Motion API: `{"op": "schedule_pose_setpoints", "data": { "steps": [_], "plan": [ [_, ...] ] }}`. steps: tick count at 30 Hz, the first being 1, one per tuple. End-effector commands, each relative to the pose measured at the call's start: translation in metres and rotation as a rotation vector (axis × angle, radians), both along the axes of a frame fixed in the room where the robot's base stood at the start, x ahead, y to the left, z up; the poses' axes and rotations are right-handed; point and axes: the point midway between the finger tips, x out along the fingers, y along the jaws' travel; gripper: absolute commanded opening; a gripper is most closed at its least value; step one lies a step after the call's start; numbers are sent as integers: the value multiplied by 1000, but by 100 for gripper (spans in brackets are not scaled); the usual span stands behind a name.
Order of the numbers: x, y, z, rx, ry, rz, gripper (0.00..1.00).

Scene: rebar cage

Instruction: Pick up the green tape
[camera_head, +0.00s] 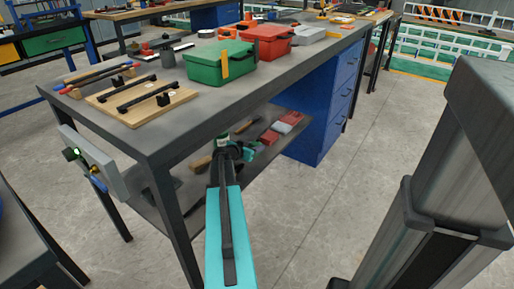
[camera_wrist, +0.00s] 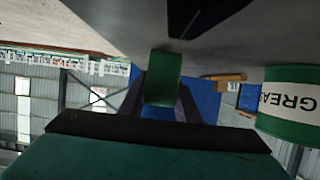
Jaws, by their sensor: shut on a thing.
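The green tape (camera_wrist: 163,80) shows in the wrist view as a green block-like shape between my two fingers. My gripper (camera_wrist: 160,100) is shut on it, with a dark finger on each side. In the head view my gripper (camera_head: 232,150) is at the lower shelf of the workbench, under the tabletop. The tape cannot be made out clearly there, as my wrist and arm cover much of that spot.
A green and white can lettered GREAS (camera_wrist: 290,105) stands close beside my gripper. The workbench top (camera_head: 190,120) is above the lower shelf (camera_head: 190,190). Blue drawers (camera_head: 322,115) stand to the right. Red items (camera_head: 268,137) lie on the shelf.

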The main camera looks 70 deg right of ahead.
Motion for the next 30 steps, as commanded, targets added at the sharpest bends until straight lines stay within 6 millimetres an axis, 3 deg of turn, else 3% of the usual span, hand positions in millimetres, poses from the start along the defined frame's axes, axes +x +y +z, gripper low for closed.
{"op": "schedule_pose_setpoints", "data": {
  "steps": [7, 30],
  "plan": [
    [0, 0, 35, -3, -2, 0, 0],
    [-29, 102, 39, 0, 0, 1, 0]
  ]
}}
